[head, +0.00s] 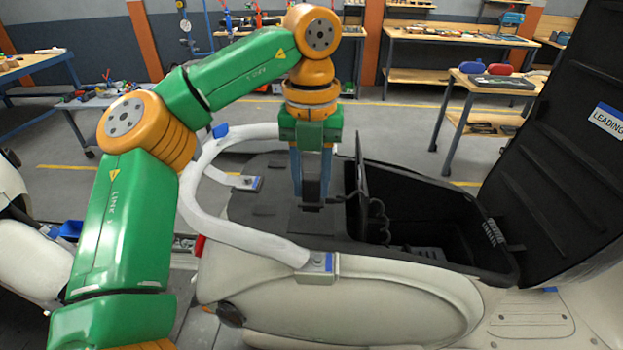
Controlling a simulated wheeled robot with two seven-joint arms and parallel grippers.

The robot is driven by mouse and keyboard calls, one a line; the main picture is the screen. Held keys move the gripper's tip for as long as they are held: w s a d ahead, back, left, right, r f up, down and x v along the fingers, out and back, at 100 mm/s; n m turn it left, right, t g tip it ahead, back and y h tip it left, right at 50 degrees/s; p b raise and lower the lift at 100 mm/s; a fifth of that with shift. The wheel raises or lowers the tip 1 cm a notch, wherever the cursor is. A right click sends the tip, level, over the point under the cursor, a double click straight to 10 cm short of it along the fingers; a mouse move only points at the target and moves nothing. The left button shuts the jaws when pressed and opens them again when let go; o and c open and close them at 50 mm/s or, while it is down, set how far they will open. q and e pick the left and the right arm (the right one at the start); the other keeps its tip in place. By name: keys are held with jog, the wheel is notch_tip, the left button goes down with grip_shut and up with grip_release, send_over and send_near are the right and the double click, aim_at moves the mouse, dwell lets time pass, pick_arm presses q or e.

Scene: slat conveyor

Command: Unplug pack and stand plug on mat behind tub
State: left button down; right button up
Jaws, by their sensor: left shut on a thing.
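My left gripper (311,198) points straight down over the dark mat (258,207) behind the tub. It is shut on the plug (311,188), a dark piece mostly hidden between the fingers. The plug's lower end is close to the mat; I cannot tell whether it touches. The black tub (430,205) is open, to the right of the gripper. A dark coiled cable (380,220) hangs at the tub's left end. Dark shapes lie on the tub floor, but I cannot make out the pack clearly. My right gripper is out of view.
A white grab rail (235,232) curves around the left of the mat. A thin dark upright panel (361,190) stands right of the gripper. The raised black seat (560,150) leans at the right. Workbenches stand farther back.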

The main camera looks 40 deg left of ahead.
pick_arm(q)
jog(key=shift+f, duration=0.15)
jog(key=shift+f+b, duration=0.35)
jog(key=shift+b, duration=0.05)
jog(key=shift+f+b, duration=0.6)
jog(key=shift+c, duration=2.2)
grip_release()
notch_tip(320, 180, up, 6)
jog(key=p, duration=0.2)
jog(key=shift+r+p, duration=0.25)
jog(key=shift+p, duration=0.15)
jog(key=shift+r, duration=0.45)
